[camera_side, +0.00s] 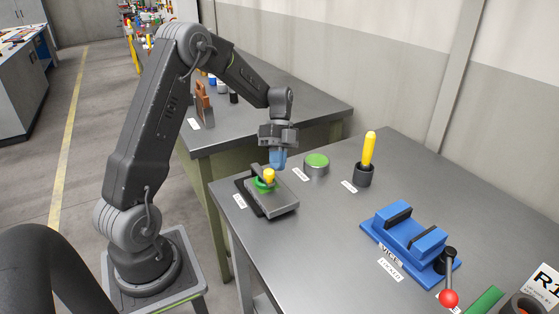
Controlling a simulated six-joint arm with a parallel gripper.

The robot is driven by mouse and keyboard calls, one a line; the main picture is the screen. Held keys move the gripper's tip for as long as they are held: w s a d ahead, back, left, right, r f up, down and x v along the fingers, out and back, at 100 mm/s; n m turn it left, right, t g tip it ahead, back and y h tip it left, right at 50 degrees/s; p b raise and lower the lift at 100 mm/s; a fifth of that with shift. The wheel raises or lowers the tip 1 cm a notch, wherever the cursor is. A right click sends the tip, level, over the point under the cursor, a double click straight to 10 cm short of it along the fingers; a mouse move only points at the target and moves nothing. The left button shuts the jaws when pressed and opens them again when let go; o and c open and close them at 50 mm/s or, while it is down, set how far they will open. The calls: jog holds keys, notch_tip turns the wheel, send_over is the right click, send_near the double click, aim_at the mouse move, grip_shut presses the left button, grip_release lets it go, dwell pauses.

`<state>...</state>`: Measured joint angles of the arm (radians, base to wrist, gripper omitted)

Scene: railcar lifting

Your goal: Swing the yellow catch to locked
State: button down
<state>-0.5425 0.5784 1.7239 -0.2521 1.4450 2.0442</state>
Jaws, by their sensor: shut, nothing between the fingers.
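The yellow catch (269,175) is a small yellow knob on a grey block (276,204) near the left edge of the workbench. A green ring or disc (262,185) shows beside and below the knob. My gripper (278,162) has blue fingertips and points down just above the yellow knob. It is shut and empty. The fingertips look very close to the knob, but I cannot tell whether they touch it. The catch's exact angle is too small to read.
A green-topped round button (317,161) and a yellow handle in a dark cup (368,158) stand behind to the right. A blue vice (409,232) with a red-knobbed lever (449,297) sits at right. The bench middle is clear. Another bench (320,100) stands behind.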

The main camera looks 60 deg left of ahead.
jog(key=shift+s, duration=0.15)
dwell(0.4)
jog(key=w, duration=0.2)
jog(key=w+a, duration=0.1)
jog(key=w, duration=0.1)
jog(key=v, duration=1)
jog(key=shift+a, duration=0.15)
jog(key=shift+s, duration=0.1)
